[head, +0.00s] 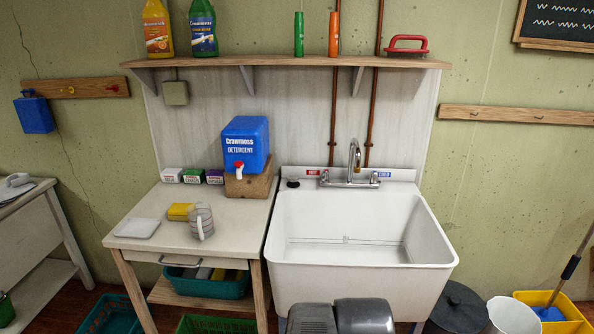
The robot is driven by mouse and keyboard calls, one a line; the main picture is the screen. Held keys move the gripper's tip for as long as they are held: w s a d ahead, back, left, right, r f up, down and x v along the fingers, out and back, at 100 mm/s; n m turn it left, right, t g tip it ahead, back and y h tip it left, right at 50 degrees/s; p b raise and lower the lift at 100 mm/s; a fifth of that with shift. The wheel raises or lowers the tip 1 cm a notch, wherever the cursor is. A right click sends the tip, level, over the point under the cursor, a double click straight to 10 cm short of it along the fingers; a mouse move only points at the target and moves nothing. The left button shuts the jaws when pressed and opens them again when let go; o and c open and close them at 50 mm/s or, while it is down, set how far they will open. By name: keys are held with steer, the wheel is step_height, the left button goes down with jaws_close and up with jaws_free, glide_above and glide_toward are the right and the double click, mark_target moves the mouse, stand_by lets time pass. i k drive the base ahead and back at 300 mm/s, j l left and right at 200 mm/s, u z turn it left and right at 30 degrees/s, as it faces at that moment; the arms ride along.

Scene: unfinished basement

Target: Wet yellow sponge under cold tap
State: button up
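The yellow sponge (178,211) lies on the wooden table (150,200) left of the sink, just left of a clear handled jug (203,222). The white sink (360,279) is deep and its visible floor looks empty. A chrome tap (355,157) with a curved spout stands at its back. Its right handle is beside a blue cold label (385,175), and its left handle is beside a red hot label (312,173). I see no water running.
A blue detergent jug (246,143) sits on a wooden block (248,186) at the table's back, beside several small boxes (193,176). A white flat dish (137,228) lies at the table's front left. A shelf (285,62) with bottles runs above. Buckets (513,315) stand right of the sink.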

mark_target(374, 173)
steer(key=i+u, duration=0.3)
steer(key=i, duration=0.25)
steer(key=i+l+u, duration=0.3)
steer(key=i, duration=0.25)
